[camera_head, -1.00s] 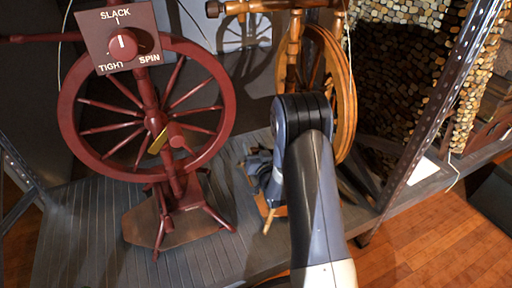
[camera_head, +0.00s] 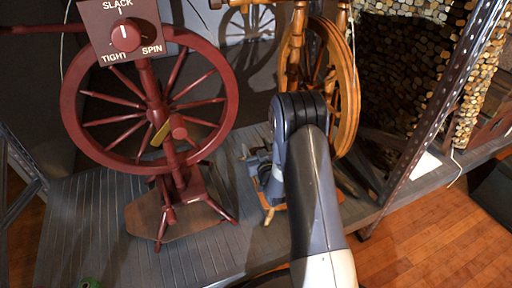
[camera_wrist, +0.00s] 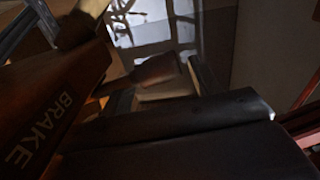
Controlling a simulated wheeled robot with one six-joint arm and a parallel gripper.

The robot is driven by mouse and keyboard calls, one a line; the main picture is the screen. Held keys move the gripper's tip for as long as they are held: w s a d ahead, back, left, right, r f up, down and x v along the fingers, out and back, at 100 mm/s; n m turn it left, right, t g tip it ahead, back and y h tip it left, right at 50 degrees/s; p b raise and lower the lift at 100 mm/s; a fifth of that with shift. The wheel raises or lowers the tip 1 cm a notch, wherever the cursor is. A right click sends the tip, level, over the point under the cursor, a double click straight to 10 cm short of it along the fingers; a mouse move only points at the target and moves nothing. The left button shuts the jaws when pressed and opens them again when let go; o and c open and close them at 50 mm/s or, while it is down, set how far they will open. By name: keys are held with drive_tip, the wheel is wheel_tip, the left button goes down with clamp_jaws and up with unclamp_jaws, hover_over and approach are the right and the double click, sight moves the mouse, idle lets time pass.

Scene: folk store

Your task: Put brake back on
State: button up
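A brown wooden part lettered BRAKE (camera_wrist: 45,120) fills the left of the wrist view. A small brown wooden knob (camera_wrist: 155,70) on a short stem shows beyond my fingers. My gripper (camera_wrist: 165,93) has its two dark fingers apart, with the knob seen in the gap between them. I cannot tell whether they touch it. In the head view my gripper (camera_head: 261,167) is low at the wooden spinning wheel (camera_head: 344,90), partly hidden behind my arm. A light wooden peg (camera_head: 269,216) sticks out below it.
A dark red spinning wheel (camera_head: 70,105) with a SLACK, TIGHT, SPIN dial (camera_head: 126,38) stands at left on the grey slatted platform (camera_head: 90,225). A metal upright (camera_head: 440,95) is at right. Wooden floor (camera_head: 420,245) lies beyond the platform.

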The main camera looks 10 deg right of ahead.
drive_tip(key=shift+o, duration=0.5)
drive_tip(key=s+d+p, duration=0.1)
drive_tip(key=s+p, duration=0.1)
drive_tip(key=s, duration=0.8)
drive_tip(key=shift+s+p, duration=0.3)
drive_tip(key=shift+s, duration=0.05)
drive_tip(key=shift+d, duration=0.1)
drive_tip(key=w+b, duration=0.1)
drive_tip(key=w, duration=0.2)
drive_tip(key=w+b, duration=0.1)
drive_tip(key=w, duration=0.3)
drive_tip(key=w+a, duration=0.1)
drive_tip(key=w, duration=0.2)
drive_tip(key=shift+w+a+b, duration=0.1)
drive_tip(key=shift+w+b, duration=0.15)
drive_tip(key=shift+b, duration=0.15)
drive_tip(key=shift+w+r, duration=0.15)
drive_tip(key=shift+w, duration=0.05)
drive_tip(key=shift+r+m, duration=0.4)
drive_tip(key=shift+m, duration=0.5)
